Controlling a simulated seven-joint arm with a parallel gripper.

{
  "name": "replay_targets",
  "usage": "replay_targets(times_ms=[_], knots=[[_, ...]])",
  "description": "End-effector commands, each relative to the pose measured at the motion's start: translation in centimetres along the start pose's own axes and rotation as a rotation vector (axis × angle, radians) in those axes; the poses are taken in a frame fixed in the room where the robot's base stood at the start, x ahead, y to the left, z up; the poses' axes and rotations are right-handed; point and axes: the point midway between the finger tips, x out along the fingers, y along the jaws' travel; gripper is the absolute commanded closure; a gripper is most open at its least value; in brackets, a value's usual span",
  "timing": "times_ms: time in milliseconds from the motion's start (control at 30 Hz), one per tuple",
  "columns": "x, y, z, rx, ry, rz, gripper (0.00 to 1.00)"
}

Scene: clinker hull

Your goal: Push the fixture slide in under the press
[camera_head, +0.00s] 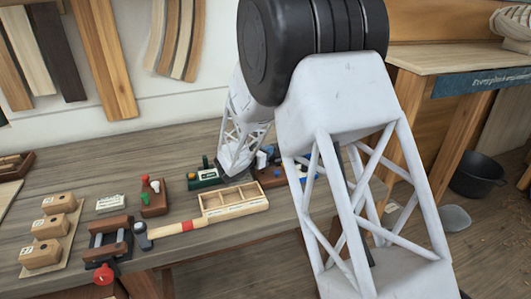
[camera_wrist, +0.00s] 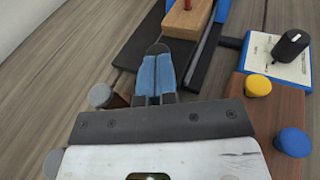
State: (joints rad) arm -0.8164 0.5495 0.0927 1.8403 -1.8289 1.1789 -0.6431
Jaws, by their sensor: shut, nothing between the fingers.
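My gripper (camera_wrist: 158,52) has its blue, dark-tipped fingers together and empty in the wrist view. Just ahead of the fingertips is a wooden block (camera_wrist: 186,22) with a red piece on top, cut off by the top edge. It appears to be the fixture slide. It sits on a dark track (camera_wrist: 141,45) with a blue part (camera_wrist: 222,10) alongside. I cannot tell whether the fingertips touch the block. The press cannot be clearly made out. In the head view my arm hides the fingers and most of this spot.
Right of the fingers are a white plate (camera_wrist: 265,52) with a black knob and a wooden board (camera_wrist: 258,112) with yellow and blue knobs. On the bench stand a divided wooden tray (camera_head: 235,210), a hammer (camera_head: 180,229), a clamp (camera_head: 107,252) and a green device (camera_head: 205,180).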

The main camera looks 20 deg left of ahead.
Motion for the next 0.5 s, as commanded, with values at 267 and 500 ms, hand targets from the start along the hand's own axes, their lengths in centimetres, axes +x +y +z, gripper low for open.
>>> replay_targets(times_ms=[267, 500], knots=[[0.1, -0.1, 0.0, 0.0, 0.0, 0.0, 1.0], [2.3, -1.2, 0.4, 0.0, 0.0, 0.0, 1.0]])
